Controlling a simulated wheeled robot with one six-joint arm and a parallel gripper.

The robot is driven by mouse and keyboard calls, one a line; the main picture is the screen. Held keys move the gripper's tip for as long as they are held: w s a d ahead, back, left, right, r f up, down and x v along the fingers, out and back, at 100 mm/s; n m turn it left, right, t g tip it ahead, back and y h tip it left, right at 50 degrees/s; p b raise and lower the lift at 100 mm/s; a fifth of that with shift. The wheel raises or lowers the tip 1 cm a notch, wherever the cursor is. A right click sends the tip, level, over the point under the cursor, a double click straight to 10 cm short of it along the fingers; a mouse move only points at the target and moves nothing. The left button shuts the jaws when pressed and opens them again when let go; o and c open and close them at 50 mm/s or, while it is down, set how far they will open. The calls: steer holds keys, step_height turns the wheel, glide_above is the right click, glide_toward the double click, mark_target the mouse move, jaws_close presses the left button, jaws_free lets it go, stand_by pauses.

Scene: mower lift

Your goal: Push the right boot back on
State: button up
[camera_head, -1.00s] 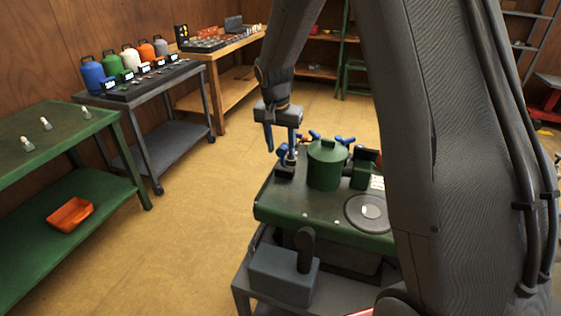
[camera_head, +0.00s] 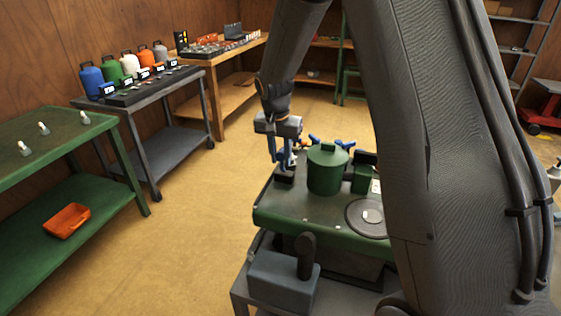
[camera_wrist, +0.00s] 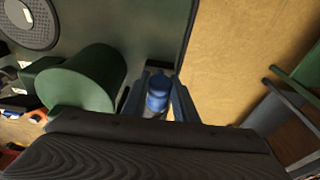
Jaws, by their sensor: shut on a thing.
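My gripper (camera_head: 283,158) is lowered over the left end of the green mower deck (camera_head: 300,215). Its fingers are shut on a small blue capped piece, seen between them in the wrist view (camera_wrist: 158,92); it looks like the boot. The piece stands over a dark block (camera_head: 284,174) at the deck's edge. The fingers hide most of it in the head view, and I cannot tell how it is seated.
A green cylinder (camera_head: 327,170) stands close to the right of my gripper. Blue handles (camera_head: 314,141) lie behind it, and a round grey disc (camera_head: 367,216) is on the deck's right. A grey block with a handle (camera_head: 283,280) is in front. Open floor lies left.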

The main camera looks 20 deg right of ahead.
steer(key=shift+w+d, duration=0.1)
steer(key=shift+w+d+r, duration=0.2)
steer(key=shift+w+d, duration=0.15)
steer(key=shift+w, duration=0.2)
steer(key=shift+w+d+r, duration=0.15)
steer(key=shift+w+d, duration=0.15)
steer(key=shift+w, duration=0.2)
steer(key=shift+w+d+f+b, duration=0.45)
steer(key=shift+w+d, duration=0.25)
steer(key=shift+w, duration=0.35)
steer(key=shift+w+d+f+b, duration=0.45)
steer(key=shift+w+d, duration=0.25)
steer(key=shift+w, duration=0.35)
steer(key=shift+w+d+f+b, duration=0.35)
steer(key=shift+w+d+b, duration=0.25)
steer(key=shift+w, duration=0.45)
steer(key=shift+w+d+f+b, duration=0.3)
steer(key=shift+w+f, duration=0.05)
steer(key=shift+f, duration=0.15)
steer(key=shift+w+d+f+b, duration=0.25)
steer(key=shift+w+f+b, duration=0.05)
steer(key=shift+f, duration=0.2)
steer(key=o, duration=0.7)
steer(key=shift+o, duration=0.2)
